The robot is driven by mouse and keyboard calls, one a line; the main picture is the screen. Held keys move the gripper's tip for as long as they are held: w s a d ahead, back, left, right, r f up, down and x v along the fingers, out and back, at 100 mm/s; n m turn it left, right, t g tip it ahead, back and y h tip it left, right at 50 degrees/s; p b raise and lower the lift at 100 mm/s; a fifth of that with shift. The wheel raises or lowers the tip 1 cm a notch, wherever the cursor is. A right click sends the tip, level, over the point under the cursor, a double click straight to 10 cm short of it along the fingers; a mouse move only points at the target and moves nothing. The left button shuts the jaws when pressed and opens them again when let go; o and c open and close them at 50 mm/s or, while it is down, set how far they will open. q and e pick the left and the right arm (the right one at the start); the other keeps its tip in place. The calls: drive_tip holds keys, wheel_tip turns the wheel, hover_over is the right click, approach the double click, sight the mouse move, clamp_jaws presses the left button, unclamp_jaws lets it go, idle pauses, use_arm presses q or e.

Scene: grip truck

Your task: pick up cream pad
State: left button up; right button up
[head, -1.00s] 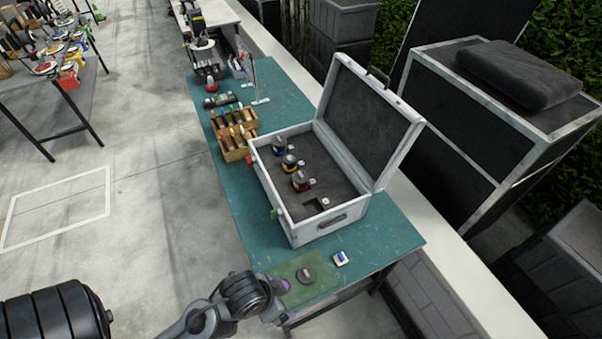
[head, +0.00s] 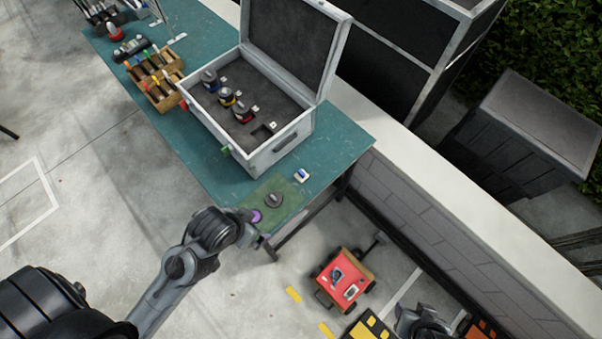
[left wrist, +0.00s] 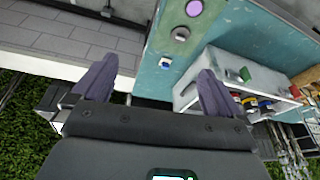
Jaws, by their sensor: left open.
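I cannot make out a pad that is clearly cream. A small white piece with a blue top (head: 302,175) lies on the teal table (head: 345,140), near its front right corner; it also shows in the left wrist view (left wrist: 165,62). A green mat (head: 262,190) beside it bears a dark grey round piece (head: 273,199) and a purple disc (head: 256,215). My left gripper (left wrist: 155,85) is open and empty, its two fingers apart in the left wrist view. In the head view my left arm ends by the mat's near edge, its fingertips hard to see. My right gripper is not visible.
An open silver case (head: 285,143) with several small round pieces stands on the table behind the mat. A wooden rack (head: 157,82) is left of it. A red-topped cart (head: 343,280) stands on the floor right of the table. A low wall (head: 440,200) runs behind.

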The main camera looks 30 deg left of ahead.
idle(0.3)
use_arm(q)
drive_tip(key=c, duration=0.4)
drive_tip(key=shift+o, duration=0.2)
